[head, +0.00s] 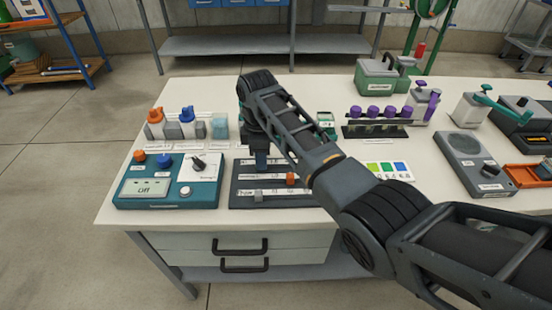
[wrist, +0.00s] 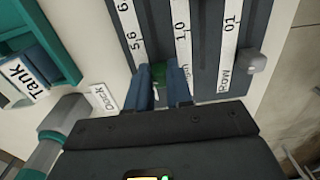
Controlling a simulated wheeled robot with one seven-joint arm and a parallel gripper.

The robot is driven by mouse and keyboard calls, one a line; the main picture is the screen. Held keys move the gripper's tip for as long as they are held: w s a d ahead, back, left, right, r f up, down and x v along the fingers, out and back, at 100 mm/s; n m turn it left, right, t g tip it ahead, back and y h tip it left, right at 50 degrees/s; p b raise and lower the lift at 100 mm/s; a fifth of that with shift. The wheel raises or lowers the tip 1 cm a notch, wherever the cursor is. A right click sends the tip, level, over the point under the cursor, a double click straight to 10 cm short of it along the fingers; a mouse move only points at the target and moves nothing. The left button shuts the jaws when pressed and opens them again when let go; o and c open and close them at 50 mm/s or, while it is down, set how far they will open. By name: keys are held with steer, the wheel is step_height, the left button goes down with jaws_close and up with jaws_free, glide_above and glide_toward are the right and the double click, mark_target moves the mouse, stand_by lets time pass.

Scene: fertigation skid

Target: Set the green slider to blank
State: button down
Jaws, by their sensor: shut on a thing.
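The slider panel (head: 235,200) is a dark board with several tracks beside white printed strips, lying on the table left of centre. In the wrist view the green slider (wrist: 160,73) sits between the two blue fingers of my gripper (wrist: 162,88), which is shut on it. Strips with marks such as "5,6" and "1,0" run by the tracks, partly hidden. In the head view my gripper (head: 261,160) reaches down to the back track and hides the green slider. An orange slider (head: 290,179) and a grey slider (head: 258,195) stand on the nearer tracks; the grey one (wrist: 256,62) also shows in the wrist view.
A teal control box (head: 150,188) reading "Off" stands close left of the panel. A colour card (head: 388,170), a rack with purple tops (head: 375,128) and a grey device (head: 470,160) are to the right.

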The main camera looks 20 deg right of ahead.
steer(key=shift+a, duration=0.2)
steer(key=c, duration=1)
jaws_free()
steer(key=shift+r, duration=0.1)
step_height(320, 180, up, 8)
steer(key=shift+f, duration=0.2)
